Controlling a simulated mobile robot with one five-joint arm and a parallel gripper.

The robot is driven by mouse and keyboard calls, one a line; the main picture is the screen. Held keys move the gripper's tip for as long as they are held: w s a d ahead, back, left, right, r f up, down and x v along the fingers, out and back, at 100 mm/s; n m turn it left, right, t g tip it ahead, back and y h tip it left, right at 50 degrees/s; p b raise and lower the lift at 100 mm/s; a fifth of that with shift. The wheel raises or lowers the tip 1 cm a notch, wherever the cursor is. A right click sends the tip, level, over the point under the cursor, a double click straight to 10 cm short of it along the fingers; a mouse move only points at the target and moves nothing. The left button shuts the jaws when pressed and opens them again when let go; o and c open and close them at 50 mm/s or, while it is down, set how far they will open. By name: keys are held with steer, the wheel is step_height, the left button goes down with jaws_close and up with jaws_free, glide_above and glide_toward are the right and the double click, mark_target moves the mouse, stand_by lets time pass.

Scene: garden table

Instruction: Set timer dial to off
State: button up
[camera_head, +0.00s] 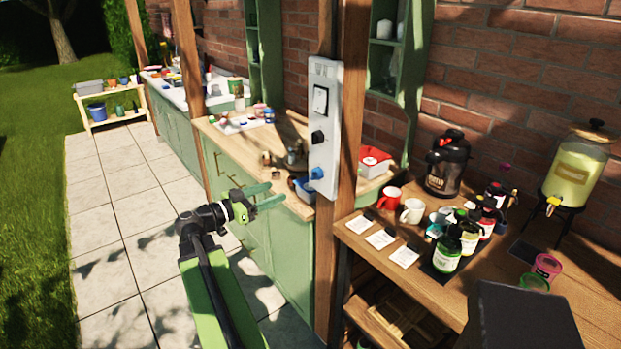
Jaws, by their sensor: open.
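A grey-white control panel (327,120) is mounted on a wooden post. It carries a square white switch (320,100) near its top, a black dial (318,137) in the middle and a blue dial or plug (317,173) at the bottom. I cannot tell which is the timer dial or read its markings. My gripper (276,193), with green fingers, is open and empty. In the picture it is left of the panel and slightly below the blue part, apart from it.
A right-hand wooden counter (359,246) holds mugs, several bottles, a black urn (447,165) and a yellow drink dispenser (577,168). Green cabinets (240,205) with cluttered tops stand behind my gripper. The paved path (110,222) at left is clear.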

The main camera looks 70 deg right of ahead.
mark_target(312, 176)
steer(key=x, duration=1.5)
jaws_close()
steer(key=shift+a+n, duration=0.1)
steer(key=shift+n, duration=1.3)
jaws_free()
steer(key=shift+w, duration=0.1)
